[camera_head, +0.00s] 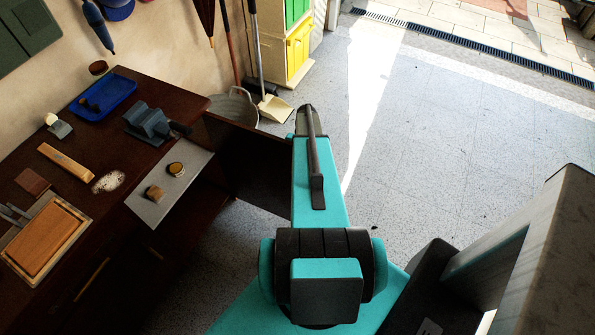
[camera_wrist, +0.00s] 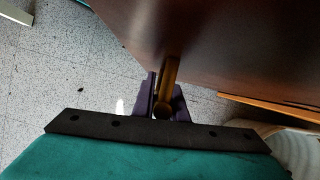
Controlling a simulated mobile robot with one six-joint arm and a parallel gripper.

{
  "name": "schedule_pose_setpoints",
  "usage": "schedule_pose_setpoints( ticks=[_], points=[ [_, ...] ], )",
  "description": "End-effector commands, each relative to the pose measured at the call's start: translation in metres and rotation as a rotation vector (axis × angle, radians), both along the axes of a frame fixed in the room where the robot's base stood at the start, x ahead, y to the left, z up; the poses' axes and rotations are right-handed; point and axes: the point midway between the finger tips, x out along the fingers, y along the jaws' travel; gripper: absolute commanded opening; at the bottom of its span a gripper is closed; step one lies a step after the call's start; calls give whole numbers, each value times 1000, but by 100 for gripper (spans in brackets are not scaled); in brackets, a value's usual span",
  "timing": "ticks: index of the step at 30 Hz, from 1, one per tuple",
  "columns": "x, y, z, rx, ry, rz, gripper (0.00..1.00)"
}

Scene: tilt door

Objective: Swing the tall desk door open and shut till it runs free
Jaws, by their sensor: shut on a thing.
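The tall desk door (camera_head: 248,160) is a dark brown panel. It stands swung out from the right end of the dark wooden desk (camera_head: 190,98), and my teal arm covers its near right part. In the wrist view the door (camera_wrist: 235,40) fills the upper right. A brass bar handle (camera_wrist: 170,72) sticks out from it towards me. My gripper (camera_wrist: 162,100), with dark purple fingers, is shut around the handle's lower end. In the head view my gripper is hidden behind my arm.
A vise (camera_head: 150,122), a blue tray (camera_head: 104,97) and a wooden board (camera_head: 45,240) lie on the desk. A metal tub (camera_head: 232,108) and a dustpan (camera_head: 275,108) stand beyond the door. The grey floor (camera_head: 450,150) to the right is clear.

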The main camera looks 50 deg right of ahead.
Motion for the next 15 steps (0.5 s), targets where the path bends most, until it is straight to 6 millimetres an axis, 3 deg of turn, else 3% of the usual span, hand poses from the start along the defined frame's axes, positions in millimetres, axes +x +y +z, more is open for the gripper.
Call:
schedule_pose_setpoints(
  ticks=[11, 12, 13, 15],
  points=[
    [1, 2, 0, 3, 4, 8, 0],
    [1, 2, 0, 3, 4, 8, 14],
    [1, 2, 0, 2, 4, 8, 19],
    [2, 2, 0, 2, 4, 8, 20]
  ],
)
